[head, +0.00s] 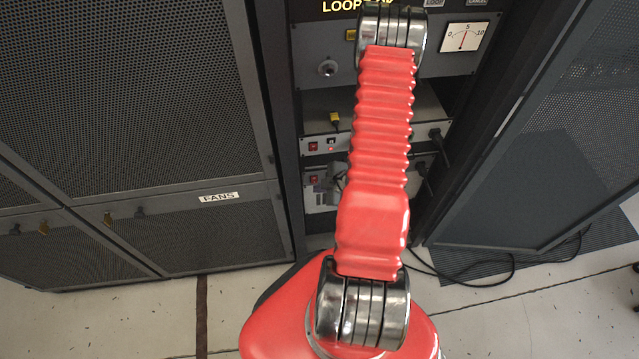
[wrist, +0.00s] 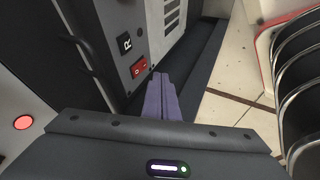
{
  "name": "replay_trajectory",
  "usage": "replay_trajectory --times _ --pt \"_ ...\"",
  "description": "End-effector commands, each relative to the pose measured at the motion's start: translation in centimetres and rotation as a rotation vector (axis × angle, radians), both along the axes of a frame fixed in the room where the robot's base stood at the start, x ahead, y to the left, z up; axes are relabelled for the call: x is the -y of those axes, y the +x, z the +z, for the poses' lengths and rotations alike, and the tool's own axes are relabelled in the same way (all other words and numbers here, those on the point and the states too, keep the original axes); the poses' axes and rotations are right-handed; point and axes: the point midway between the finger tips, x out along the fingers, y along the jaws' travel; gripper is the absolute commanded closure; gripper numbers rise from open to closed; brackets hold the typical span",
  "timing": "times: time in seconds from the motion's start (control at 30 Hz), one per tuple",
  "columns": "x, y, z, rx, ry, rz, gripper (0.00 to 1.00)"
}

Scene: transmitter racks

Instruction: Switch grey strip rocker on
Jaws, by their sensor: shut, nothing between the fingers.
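The grey strip (wrist: 150,30) is a grey panel face in the wrist view, with a dark label reading "R" and several slots. Its red rocker (wrist: 138,67) has white marks; I cannot tell which side is pressed. My gripper (wrist: 161,78) is shut and empty, its two purple-grey fingers together. The fingertips are just beside the rocker, to its right and slightly below; I cannot tell whether they touch. In the head view the lower unit's red rocker (head: 313,180) shows left of my arm, which hides much of the gripper and panel.
An upper unit in the rack has another red rocker (head: 313,146) and a small lit red lamp (wrist: 23,122). Black plugs (head: 436,135) and cables stick out at right. A mesh cabinet marked FANS (head: 219,197) stands left; an open mesh door (head: 540,150) stands right.

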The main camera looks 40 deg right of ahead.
Motion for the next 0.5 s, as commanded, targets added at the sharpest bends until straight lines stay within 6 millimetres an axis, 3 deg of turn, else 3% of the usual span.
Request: replay_trajectory --times 0.5 --pt "-0.1 -3.8 5.1 0.001 -0.001 0.000 1.00"
